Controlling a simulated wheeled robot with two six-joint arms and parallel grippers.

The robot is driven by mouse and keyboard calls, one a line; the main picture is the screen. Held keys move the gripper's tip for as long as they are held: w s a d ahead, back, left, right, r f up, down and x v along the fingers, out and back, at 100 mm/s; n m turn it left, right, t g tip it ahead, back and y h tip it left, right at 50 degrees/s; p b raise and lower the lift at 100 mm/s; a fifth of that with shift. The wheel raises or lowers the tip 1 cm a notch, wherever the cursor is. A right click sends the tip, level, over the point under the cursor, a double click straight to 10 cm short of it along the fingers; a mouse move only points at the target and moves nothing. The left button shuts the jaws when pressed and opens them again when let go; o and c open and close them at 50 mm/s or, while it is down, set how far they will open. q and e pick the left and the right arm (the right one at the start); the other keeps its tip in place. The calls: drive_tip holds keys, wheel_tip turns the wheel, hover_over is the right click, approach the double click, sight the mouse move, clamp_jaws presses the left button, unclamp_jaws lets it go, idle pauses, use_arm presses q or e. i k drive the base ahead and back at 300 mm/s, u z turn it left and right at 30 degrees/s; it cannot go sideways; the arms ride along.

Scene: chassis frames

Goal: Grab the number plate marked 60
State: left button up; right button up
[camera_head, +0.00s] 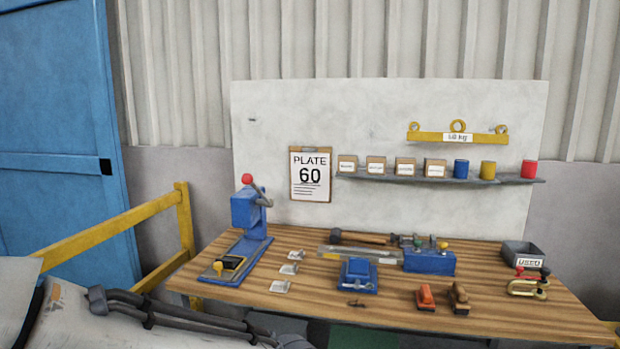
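A clipboard (310,175) on the white back panel reads "PLATE 60". Three small pale metal plates lie in a slanting row on the wooden workbench: a far one (296,255), a middle one (289,269) and a near one (280,287). Their markings are too small to read, so I cannot tell which one is marked 60.
A blue press (245,225) stands left of the plates and a blue block (357,275) sits to their right. Stamps, a hammer (360,237) and a bin marked "USED" (523,254) are farther right.

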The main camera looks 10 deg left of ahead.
sight(298, 256)
drive_tip(key=u, duration=0.5)
drive_tip(key=i, duration=0.85)
